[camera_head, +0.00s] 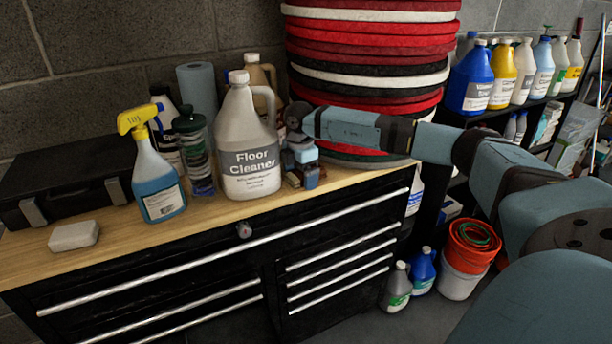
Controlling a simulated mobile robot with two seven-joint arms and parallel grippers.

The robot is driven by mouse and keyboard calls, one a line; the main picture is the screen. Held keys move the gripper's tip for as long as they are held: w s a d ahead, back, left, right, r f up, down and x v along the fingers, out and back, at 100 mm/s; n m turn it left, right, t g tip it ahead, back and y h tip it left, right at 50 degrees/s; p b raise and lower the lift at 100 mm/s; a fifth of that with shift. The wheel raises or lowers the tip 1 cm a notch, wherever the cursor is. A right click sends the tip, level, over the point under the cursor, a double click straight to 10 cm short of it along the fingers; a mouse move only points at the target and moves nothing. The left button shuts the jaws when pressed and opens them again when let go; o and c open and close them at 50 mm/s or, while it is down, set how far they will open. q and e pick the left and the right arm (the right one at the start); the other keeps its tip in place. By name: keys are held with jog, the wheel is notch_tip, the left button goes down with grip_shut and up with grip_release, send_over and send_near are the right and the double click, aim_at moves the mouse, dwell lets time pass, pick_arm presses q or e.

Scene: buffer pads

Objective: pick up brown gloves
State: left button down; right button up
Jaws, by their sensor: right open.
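My right gripper (303,176) reaches in from the right over the wooden top of the black tool cabinet, just right of the floor cleaner jug (250,160). It points down, and its jaws are open. A small brown item (292,181), possibly the brown gloves, shows at the gripper's fingers on the wooden top. The gripper and the jug hide much of it, and I cannot tell whether the fingers touch it. My left gripper is not in view.
A tall stack of red, black and white pads (368,50) stands behind my right arm. A blue spray bottle (158,185), green-lidded canister (194,150), black case (65,178) and whitish block (74,235) are to the left. The wooden top's front strip (200,228) is mostly clear.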

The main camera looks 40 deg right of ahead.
jog(key=c, duration=1)
jog(key=shift+r, duration=0.2)
